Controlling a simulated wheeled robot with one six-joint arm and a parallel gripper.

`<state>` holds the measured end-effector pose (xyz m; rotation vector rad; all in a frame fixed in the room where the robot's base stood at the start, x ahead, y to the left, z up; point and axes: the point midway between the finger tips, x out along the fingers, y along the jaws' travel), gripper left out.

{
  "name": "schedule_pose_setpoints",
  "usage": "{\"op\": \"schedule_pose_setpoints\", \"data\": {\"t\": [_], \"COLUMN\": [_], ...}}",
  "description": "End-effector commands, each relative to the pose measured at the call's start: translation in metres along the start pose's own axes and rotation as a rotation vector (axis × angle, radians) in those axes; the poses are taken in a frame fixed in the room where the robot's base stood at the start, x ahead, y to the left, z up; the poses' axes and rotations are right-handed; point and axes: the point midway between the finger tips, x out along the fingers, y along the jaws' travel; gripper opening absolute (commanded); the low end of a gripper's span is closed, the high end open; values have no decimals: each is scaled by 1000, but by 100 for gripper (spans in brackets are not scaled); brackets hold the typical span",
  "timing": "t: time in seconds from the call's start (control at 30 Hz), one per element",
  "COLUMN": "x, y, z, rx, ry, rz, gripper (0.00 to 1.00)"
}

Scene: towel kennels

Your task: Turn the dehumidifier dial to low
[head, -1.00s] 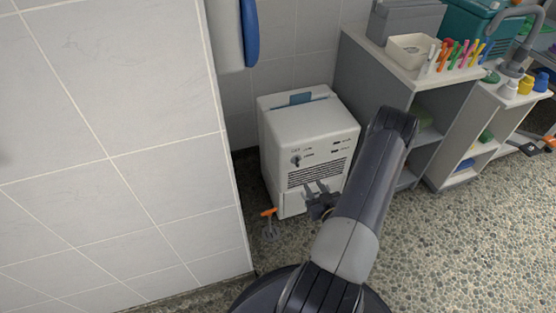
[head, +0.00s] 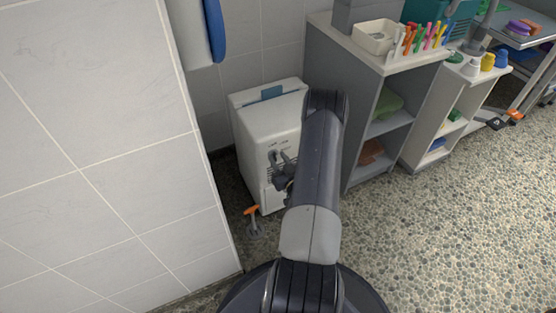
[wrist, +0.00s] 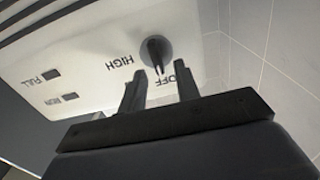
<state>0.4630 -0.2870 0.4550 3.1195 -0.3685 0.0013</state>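The white dehumidifier (head: 262,118) stands on the floor against the tiled wall in the head view. The pointer's end lies close to the OFF lettering; no LOW label is visible. My gripper (wrist: 159,68) is open, its two fingers spread below the dial in the picture with nothing between them but panel. Contact with the dial cannot be told.
A grey shelf unit (head: 325,65) stands close on the right of the dehumidifier, with a cream tray (head: 376,38) and coloured pens on top. A tiled wall (head: 100,150) is close on the left. An orange-handled object (head: 251,211) stands on the floor in front.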

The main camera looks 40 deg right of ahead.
Motion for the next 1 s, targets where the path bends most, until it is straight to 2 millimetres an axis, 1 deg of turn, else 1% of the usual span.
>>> {"op": "schedule_pose_setpoints", "data": {"t": [0.1, 0.37, 0.73, 0.77, 1.0], "x": [6, 7, 7, 7, 7], "y": [0, 0, 0, 0, 0], "z": [0, 0, 0, 0, 0], "rx": [0, 0, 0, 0, 2], "ry": [-1, -1, -1, -1, -1], "rz": [1, 1, 1, 1, 1], "gripper": [31, 31, 1, 0, 0]}}
